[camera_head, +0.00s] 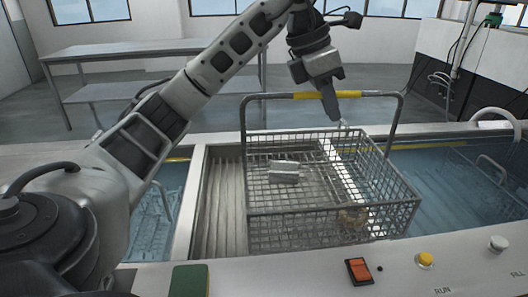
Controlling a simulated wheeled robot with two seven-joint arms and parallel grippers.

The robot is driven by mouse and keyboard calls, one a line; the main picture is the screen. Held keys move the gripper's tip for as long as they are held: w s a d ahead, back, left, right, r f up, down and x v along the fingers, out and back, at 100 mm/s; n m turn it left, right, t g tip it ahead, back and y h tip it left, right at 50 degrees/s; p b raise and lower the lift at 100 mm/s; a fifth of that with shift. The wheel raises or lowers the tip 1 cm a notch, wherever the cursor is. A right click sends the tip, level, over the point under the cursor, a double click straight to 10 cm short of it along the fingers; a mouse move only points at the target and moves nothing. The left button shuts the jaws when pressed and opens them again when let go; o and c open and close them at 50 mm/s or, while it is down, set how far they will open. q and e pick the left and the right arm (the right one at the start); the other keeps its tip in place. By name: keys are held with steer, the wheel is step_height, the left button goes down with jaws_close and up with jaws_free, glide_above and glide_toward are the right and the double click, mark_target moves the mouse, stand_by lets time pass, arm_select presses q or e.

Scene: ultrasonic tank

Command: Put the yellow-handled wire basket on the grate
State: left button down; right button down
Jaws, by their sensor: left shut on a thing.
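The wire basket (330,212) is over the middle bay, with its arched handle standing upright. The handle's yellow grip (307,95) runs across the top. My left gripper (329,102) comes down from above and is shut on this grip, hiding part of it. The slatted grate (222,195) lies between two water-filled tanks, and its bare slats show left of the basket. The basket covers the grate's right part. I cannot tell whether its bottom touches the slats. My right gripper is not in view.
Inside the basket are a grey metal block (284,171) and a brownish piece (353,216). Blue water fills the right tank (450,180) and the left tank (158,215). The front panel has an orange switch (359,271) and a yellow button (425,258). A metal table (150,48) stands behind.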

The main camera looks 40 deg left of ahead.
arm_select(q)
steer(key=a+f, duration=0.3)
steer(key=a, duration=0.5)
steer(key=p, duration=0.1)
glide_above(277, 138)
steer(key=s+d, duration=0.1)
steer(key=d, duration=0.1)
step_height(277, 138, down, 5)
steer(key=shift+s+a+f, duration=0.1)
steer(key=shift+a+f, duration=0.1)
steer(key=shift+f, duration=0.9)
steer(key=shift+a+f, duration=0.2)
steer(key=shift+f, duration=0.85)
steer(key=c, duration=1.7)
jaws_free()
steer(key=shift+f, duration=0.15)
steer(key=shift+c, duration=0.2)
steer(key=shift+o, duration=1.4)
steer(key=v, duration=1.2)
